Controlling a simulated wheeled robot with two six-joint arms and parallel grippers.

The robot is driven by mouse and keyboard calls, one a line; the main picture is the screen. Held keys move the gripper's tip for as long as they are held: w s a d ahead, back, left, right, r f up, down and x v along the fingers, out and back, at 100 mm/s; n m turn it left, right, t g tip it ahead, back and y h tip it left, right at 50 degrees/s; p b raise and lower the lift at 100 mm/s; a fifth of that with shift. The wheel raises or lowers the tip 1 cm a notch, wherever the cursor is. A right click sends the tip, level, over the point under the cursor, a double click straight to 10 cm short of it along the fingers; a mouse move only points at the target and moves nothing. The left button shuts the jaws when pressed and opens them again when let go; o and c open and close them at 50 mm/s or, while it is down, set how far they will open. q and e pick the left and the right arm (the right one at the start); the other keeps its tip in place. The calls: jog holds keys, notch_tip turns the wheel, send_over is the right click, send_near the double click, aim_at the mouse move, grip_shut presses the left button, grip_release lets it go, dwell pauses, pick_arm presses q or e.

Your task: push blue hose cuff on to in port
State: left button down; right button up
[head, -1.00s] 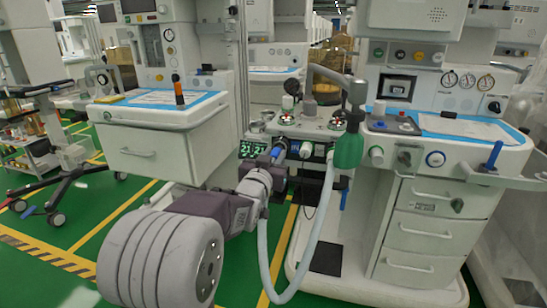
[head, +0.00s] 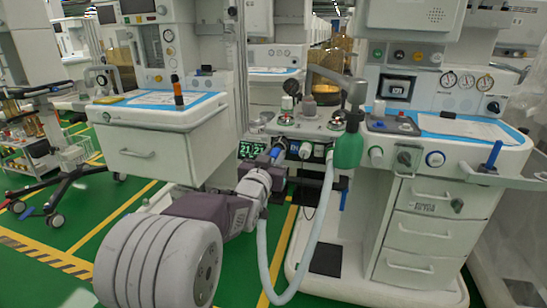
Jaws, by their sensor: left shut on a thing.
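My left gripper (head: 277,163) reaches in from the lower left to the front of the anaesthesia cart's breathing block. It is shut on the blue hose cuff (head: 279,149), which shows as a small blue band at the fingers. The cuff is close to the left end of a row of ports; the in port itself is not clearly visible, and I cannot tell whether cuff and port touch. The pale hose (head: 266,262) hangs from near the gripper in a long loop and rises again at the right. My right gripper is not in view.
A green canister (head: 348,150) stands right of the ports, beside the hose's rising side. The right cart has drawers (head: 424,235) and a worktop. Another cart with a drawer (head: 150,155) stands to the left. Green floor is open at lower left.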

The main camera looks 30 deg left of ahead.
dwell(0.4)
pick_arm(q)
jog(key=shift+x, duration=1.4)
jog(key=c, duration=1)
grip_release()
jog(key=p+v, duration=0.3)
jog(key=v, duration=0.6)
